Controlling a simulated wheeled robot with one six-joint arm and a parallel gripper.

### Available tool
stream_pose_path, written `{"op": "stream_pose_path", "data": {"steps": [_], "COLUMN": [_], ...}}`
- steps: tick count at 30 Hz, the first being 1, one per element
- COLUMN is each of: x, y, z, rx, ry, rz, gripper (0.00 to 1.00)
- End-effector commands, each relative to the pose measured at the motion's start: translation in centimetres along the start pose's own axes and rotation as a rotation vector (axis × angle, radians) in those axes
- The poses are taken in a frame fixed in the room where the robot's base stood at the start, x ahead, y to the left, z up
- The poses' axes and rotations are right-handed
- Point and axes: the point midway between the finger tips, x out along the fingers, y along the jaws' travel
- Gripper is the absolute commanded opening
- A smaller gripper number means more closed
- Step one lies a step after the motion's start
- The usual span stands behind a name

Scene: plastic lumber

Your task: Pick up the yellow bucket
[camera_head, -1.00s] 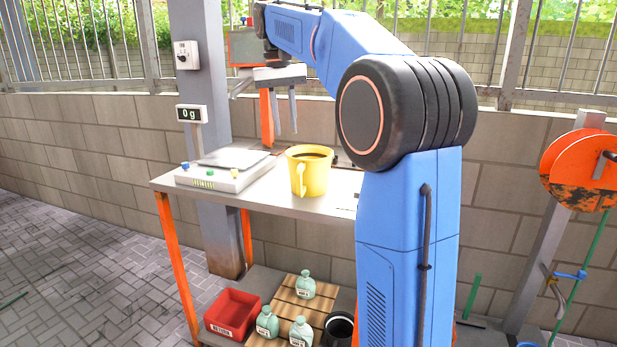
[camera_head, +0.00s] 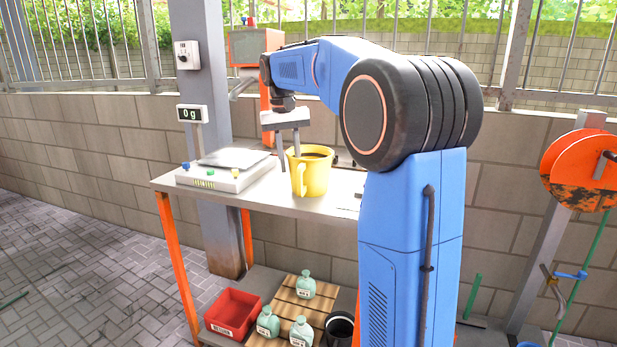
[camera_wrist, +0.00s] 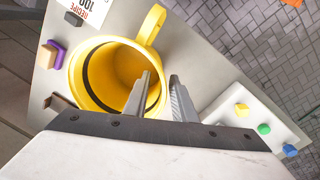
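The yellow bucket (camera_head: 316,180) stands upright on the workbench (camera_head: 260,199), to the right of the scale. It also shows in the wrist view (camera_wrist: 118,62), open side toward the camera, with its handle at the top. My gripper (camera_head: 289,163) is open over the bucket's left rim. In the wrist view, one finger of the gripper (camera_wrist: 160,80) is over the bucket's opening and the other is outside its wall, so the rim lies between them. I cannot tell whether either finger touches the wall.
Small coloured blocks (camera_wrist: 56,54) lie near the bucket. The lower shelf holds a red bin (camera_head: 232,312), bottles (camera_head: 301,329) and a dark container (camera_head: 339,328).

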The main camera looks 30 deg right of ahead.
Motion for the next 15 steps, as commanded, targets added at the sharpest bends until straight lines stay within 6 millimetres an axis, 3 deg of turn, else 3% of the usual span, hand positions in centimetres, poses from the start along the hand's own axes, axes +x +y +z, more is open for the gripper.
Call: {"op": "stream_pose_path", "data": {"steps": [5,15], "x": [1.0,5.1], "y": [0.0,0.0], "z": [0.0,-0.2], "rx": [0.000,0.000], "ry": [-0.001,0.000], "rz": [0.000,0.000], "gripper": [0.24,0.24]}}
